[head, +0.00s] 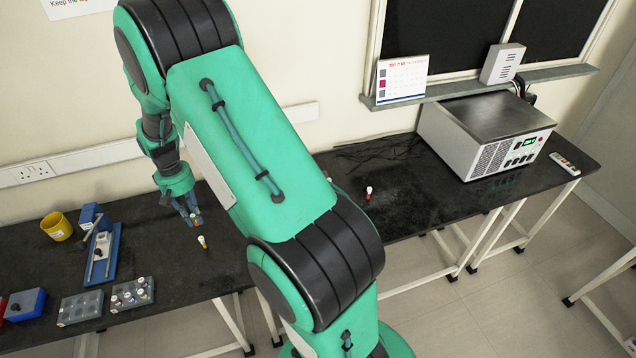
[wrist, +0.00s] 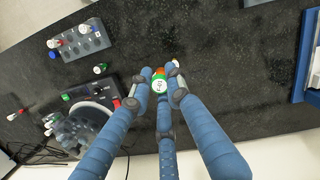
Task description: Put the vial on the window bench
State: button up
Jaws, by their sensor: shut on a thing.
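In the wrist view the three blue fingers of my gripper (wrist: 160,92) are shut around a small vial (wrist: 160,86) with a white and green top. Its body is mostly hidden by the fingers. The window bench (head: 430,205) is the dark bench at right, under the dark window.
A red vial (head: 368,193) and a grey boxy instrument (head: 487,135) stand on the window bench. Racks (head: 80,308), a blue-based tool (head: 100,250) and a yellow cup (head: 56,226) occupy the left bench.

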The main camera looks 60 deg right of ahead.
jog(key=s+d+m, duration=0.2)
jog(key=s+d, duration=0.4)
jog(key=d, duration=0.3)
jog(key=s+d+m, duration=0.2)
jog(key=s+d, duration=0.4)
jog(key=d, duration=0.4)
jog(key=s+d+m, duration=0.2)
jog(key=s+d, duration=0.3)
jog(key=s, duration=0.5)
jog(key=s+d+m, duration=0.2)
jog(key=s+d, duration=0.4)
jog(key=s, duration=0.4)
jog(key=s+d+m+t+y, duration=0.1)
jog(key=s+d, duration=0.4)
jog(key=s, duration=0.5)
jog(key=shift+s+d+m+p, duration=0.3)
jog(key=shift+d+m, duration=0.05)
jog(key=shift+m, duration=0.35)
jog(key=s+m, duration=0.1)
jog(key=s, duration=0.4)
jog(key=s+d+m, duration=0.1)
jog(key=s, duration=0.8)
jog(key=shift+s+d+m+t, duration=0.15)
jog(key=shift+s+m+t, duration=0.15)
jog(key=shift+s+m, duration=0.1)
grip_shut()
notch_tip(320, 180, down, 11)
jog(key=shift+f, duration=0.1)
jog(key=shift+d, duration=0.1)
